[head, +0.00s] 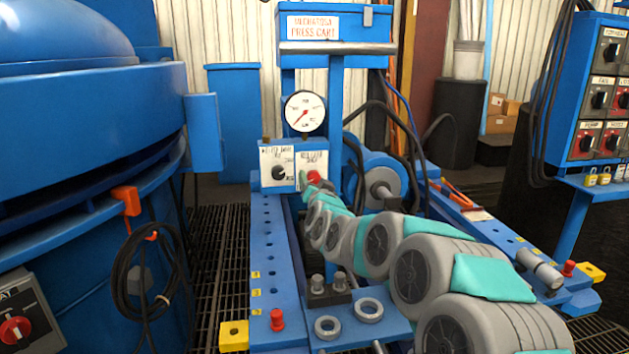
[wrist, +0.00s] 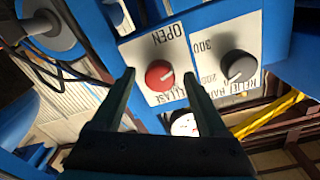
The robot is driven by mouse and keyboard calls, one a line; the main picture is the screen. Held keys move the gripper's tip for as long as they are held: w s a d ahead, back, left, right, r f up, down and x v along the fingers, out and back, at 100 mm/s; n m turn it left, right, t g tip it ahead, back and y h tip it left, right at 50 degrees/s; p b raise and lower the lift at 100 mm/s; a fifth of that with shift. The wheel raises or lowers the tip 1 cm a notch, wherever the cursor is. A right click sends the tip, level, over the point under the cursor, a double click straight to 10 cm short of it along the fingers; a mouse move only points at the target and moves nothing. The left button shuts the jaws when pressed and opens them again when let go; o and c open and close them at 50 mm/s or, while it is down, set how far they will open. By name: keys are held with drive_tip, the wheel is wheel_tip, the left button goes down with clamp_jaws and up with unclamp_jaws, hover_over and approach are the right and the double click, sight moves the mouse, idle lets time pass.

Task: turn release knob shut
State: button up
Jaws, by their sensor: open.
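The release knob (wrist: 159,75) is red and round on a white plate (wrist: 140,52), with "OPEN" lettered beside it. In the wrist view the plate appears turned over. My gripper (wrist: 158,73) is open, its two dark fingers reaching toward the plate on either side of the knob. A gap shows between the knob and each finger; contact in depth cannot be told. In the head view the red knob (head: 313,177) sits on the cart's right-hand plate, partly hidden by my arm and gripper. The knob's exact pointer direction is unclear.
A dark relief knob (wrist: 238,66) with a numbered scale sits beside the release knob. A round gauge (head: 305,111) stands above the plates. A large blue furnace vessel (head: 80,130) is at left, and a switch panel (head: 603,90) at right. Hoses hang behind my arm.

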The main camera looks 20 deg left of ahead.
drive_tip(key=shift+w+a, duration=0.15)
drive_tip(key=shift+w, duration=0.05)
clamp_jaws()
idle(0.6)
